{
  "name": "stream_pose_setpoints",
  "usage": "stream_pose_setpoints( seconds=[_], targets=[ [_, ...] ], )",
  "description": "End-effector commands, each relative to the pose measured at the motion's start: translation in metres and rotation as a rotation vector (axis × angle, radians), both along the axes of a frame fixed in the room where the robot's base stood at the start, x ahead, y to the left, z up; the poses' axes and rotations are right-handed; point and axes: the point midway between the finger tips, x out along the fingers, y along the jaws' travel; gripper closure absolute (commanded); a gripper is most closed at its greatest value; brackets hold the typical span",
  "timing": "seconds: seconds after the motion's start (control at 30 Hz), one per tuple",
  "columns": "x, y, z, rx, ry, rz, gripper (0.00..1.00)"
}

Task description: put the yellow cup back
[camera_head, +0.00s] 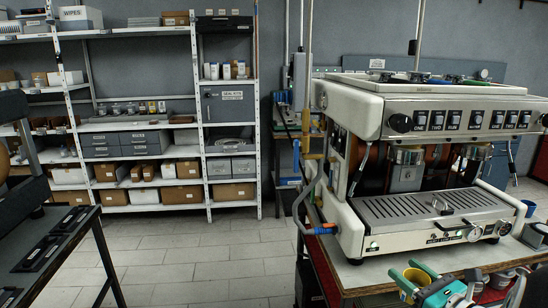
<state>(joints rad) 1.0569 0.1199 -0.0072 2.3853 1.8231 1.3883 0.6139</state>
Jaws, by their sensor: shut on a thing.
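My gripper (412,274) shows at the bottom right of the head view, with green fingers and a pale body. It is shut on the yellow cup (416,278), which shows only as a small yellow patch between the fingers. The fingers hide most of the cup, so its tilt cannot be told. The gripper is in front of the coffee machine (440,235), near the front of its bench. Whether the cup touches the bench cannot be told.
A blue cup (528,208) stands right of the machine. The bench top (375,276) has a bare strip before the machine. Shelves with boxes (140,140) line the back wall. A dark table (45,245) stands at left. Tiled floor (205,265) is clear between.

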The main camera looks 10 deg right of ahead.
Motion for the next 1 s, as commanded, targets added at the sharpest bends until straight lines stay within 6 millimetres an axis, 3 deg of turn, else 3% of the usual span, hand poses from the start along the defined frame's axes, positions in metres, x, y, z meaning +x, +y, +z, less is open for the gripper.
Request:
stream_pose_setpoints(
  seconds=[0.03, 0.1, 0.3, 1.0],
  targets=[
    [0.011, 0.021, -0.023, 0.014, 0.008, -0.001, 0.73],
    [0.025, 0.044, -0.050, 0.014, 0.009, -0.018, 0.73],
    [0.058, 0.100, -0.115, 0.011, 0.011, -0.060, 0.73],
    [0.144, 0.237, -0.273, 0.004, 0.004, -0.166, 0.73]
  ],
)
